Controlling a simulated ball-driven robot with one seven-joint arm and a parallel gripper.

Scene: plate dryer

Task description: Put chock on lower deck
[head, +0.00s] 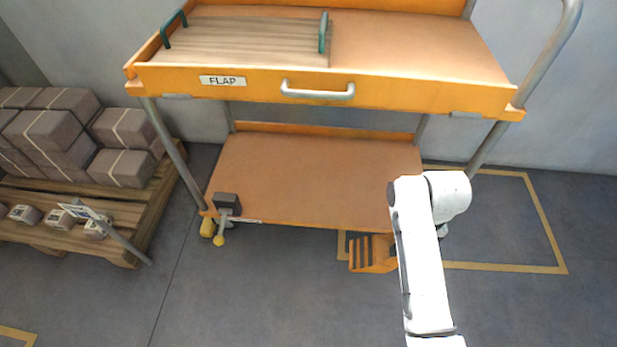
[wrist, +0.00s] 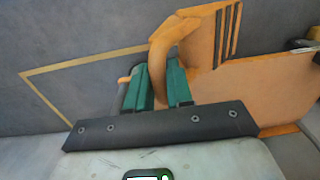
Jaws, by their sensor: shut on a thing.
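The chock (head: 368,254) is an orange wedge with dark stripes. In the head view it is just in front of the lower deck's front edge, toward the right, beside my arm; its height above the floor is unclear. In the wrist view, the green fingers of my gripper (wrist: 163,88) are shut on the chock's curved orange handle (wrist: 172,42), with its striped body beyond. My arm hides the gripper in the head view. The lower deck (head: 310,180) is a bare orange-brown shelf of the trolley. It also shows at the right of the wrist view (wrist: 262,88).
The upper deck (head: 420,45) overhangs the lower one, with a flap, a front handle (head: 318,90) and a slatted wooden tray (head: 245,40). A dark block (head: 227,203) sits at the lower deck's front-left corner. A pallet (head: 150,215) with cartons stands left. Open floor lies in front.

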